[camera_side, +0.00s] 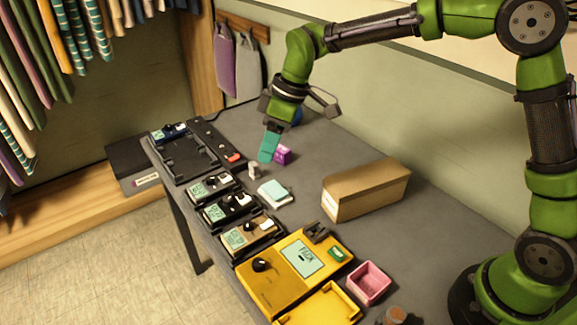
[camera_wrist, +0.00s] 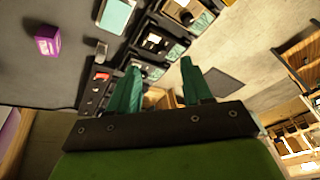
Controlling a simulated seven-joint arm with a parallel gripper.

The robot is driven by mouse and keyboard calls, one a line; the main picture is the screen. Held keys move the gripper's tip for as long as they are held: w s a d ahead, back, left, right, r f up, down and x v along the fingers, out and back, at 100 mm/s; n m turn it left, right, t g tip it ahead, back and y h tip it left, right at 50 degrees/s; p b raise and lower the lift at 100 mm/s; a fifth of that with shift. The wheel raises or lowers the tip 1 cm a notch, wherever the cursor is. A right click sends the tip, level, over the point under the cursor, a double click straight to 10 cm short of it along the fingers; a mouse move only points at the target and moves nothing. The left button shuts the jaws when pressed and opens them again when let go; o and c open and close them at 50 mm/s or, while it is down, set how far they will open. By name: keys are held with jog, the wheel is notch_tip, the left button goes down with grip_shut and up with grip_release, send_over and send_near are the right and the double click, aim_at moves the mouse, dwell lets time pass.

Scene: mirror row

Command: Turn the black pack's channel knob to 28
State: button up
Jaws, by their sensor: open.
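The black pack (camera_side: 226,212) sits in the row of three packs along the table's front edge, between a silver-grey pack (camera_side: 207,188) and a tan pack (camera_side: 247,238). It has a pale green display and a light knob on its top face; the number is too small to read. In the wrist view the black pack (camera_wrist: 158,41) lies beyond the fingertips, partly hidden. My gripper (camera_side: 269,148) has teal fingers and hangs above the table, behind and apart from the packs. In the wrist view my gripper (camera_wrist: 161,64) is open with nothing between its fingers.
A purple cube (camera_side: 283,155) and a small grey piece (camera_side: 254,171) are near my gripper. A pale notepad (camera_side: 274,192) lies behind the packs. A cardboard box (camera_side: 366,190), yellow unit (camera_side: 275,286) and pink bin (camera_side: 369,284) stand right. A black rack (camera_side: 186,160) holds a blue pack.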

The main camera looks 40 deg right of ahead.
aim_at(227, 198)
jog(key=w+a+r+n, duration=0.1)
jog(key=w+a+n, duration=0.1)
jog(key=w+n, duration=0.25)
jog(key=shift+y, duration=0.4)
jog(key=x, duration=1.5)
jog(key=shift+s+a+f, duration=0.15)
jog(key=shift+s+f, duration=0.1)
jog(key=shift+f, duration=0.15)
grip_shut()
